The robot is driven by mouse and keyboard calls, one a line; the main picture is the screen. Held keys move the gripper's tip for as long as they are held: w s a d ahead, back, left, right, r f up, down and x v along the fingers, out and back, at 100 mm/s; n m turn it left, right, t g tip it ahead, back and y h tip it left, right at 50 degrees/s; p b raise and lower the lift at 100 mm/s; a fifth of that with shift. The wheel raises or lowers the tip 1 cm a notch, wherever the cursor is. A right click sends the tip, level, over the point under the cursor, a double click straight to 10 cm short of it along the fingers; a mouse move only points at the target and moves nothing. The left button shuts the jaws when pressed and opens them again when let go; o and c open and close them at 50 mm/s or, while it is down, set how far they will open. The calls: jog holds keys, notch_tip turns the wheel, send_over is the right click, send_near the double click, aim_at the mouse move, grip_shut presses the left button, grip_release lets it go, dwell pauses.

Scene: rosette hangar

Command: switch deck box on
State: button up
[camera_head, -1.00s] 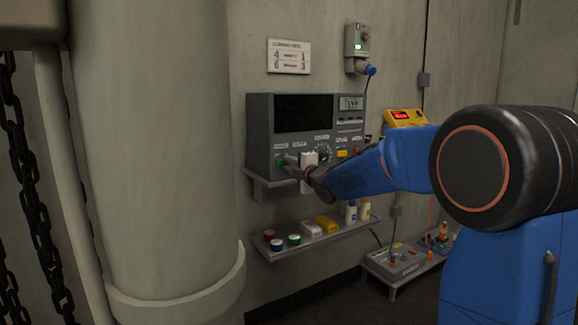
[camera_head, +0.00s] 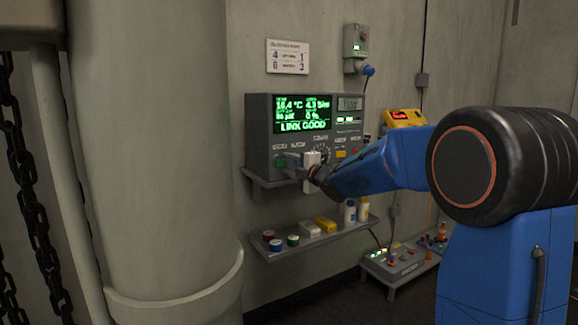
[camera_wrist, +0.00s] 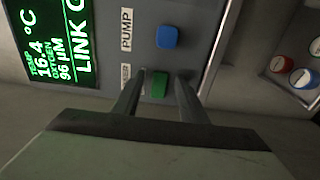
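The deck box (camera_head: 262,125) is a grey panel unit on a wall shelf. Its large screen (camera_head: 302,114) is lit with green readings and "LINK GOOD". My gripper (camera_head: 291,161) is at the front of the box, fingers pointing at the panel. The fingers (camera_wrist: 162,88) stand apart on either side of the button; contact is not clear. A blue button (camera_wrist: 167,37) is beside it, near the "PUMP" label.
A lower shelf (camera_head: 290,249) carries small jars, boxes and bottles. A yellow device (camera_head: 404,118) stands right of the deck box. A grey unit (camera_head: 395,262) with green lights sits low by the wall. A thick column (camera_head: 155,150) and chains (camera_head: 48,215) are at left.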

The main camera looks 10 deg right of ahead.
jog(key=shift+s, duration=0.1)
jog(key=v, duration=1.7)
jog(key=shift+s+d, duration=0.1)
jog(key=s+d+f+m+g+h, duration=0.2)
jog(key=s+d+f+m+h, duration=0.15)
jog(key=s+m, duration=0.4)
jog(key=s+d+f+m+g+h, duration=0.25)
jog(key=s+f+m+h, duration=0.25)
jog(key=s+m, duration=0.25)
jog(key=s+a+f+m+g, duration=0.1)
jog(key=s+f+m+g, duration=0.1)
jog(key=s+f, duration=0.3)
jog(key=s+a+f+m+g+y, duration=0.1)
jog(key=s+a+f+m+g, duration=0.1)
jog(key=s, duration=1)
jog(key=s+a+f+m+g+y, duration=0.1)
jog(key=s+a+f+m+g, duration=0.1)
jog(key=s+f, duration=0.5)
jog(key=shift+s+a+f+m+g, duration=0.2)
jog(key=shift+s+f+m+g, duration=0.15)
jog(key=shift+s+m+g, duration=0.35)
